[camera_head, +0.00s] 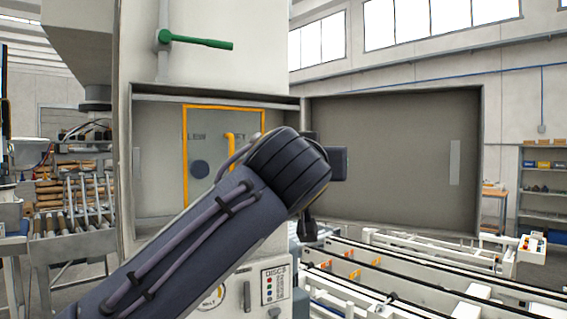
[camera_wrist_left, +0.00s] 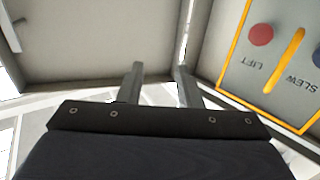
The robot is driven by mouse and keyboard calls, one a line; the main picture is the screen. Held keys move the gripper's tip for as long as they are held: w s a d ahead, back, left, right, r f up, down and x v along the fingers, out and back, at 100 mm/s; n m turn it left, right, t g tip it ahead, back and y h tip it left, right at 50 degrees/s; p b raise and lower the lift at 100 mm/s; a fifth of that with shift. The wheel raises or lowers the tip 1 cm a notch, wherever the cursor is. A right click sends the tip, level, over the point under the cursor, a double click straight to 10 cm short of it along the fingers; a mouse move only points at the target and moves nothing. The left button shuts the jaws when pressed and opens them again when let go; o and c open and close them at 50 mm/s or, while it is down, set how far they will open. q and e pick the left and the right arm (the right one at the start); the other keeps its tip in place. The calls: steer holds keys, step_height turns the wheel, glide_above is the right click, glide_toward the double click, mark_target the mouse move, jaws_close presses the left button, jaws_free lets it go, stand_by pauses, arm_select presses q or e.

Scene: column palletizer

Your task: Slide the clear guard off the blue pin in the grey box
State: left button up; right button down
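The grey box (camera_head: 152,102) stands open in the head view. Inside it, on the left, is the clear guard (camera_head: 184,150), a see-through panel with a yellow border and yellow upright handle. The blue pin (camera_head: 200,169) shows as a dark blue disc behind the guard, below the SLEW label. In the left wrist view the guard (camera_wrist_left: 262,100) is at the right; the blue pin (camera_wrist_left: 317,56) is cut by the edge. A red pin (camera_wrist_left: 260,35) sits by the LIFT label. My left gripper (camera_wrist_left: 159,70) is open and empty, apart from the guard. My right gripper is out of view.
The box's door (camera_head: 395,160) is swung open to the right, close by my left wrist. A green lever (camera_head: 197,41) is above the box. A DISCS panel (camera_head: 275,283) is below, and a conveyor (camera_head: 400,285) runs at the lower right.

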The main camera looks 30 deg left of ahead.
arm_select(q)
steer(key=s+d+h, duration=0.1)
steer(key=d, duration=0.5)
steer(key=shift+s+m, duration=0.3)
steer(key=shift+s, duration=0.1)
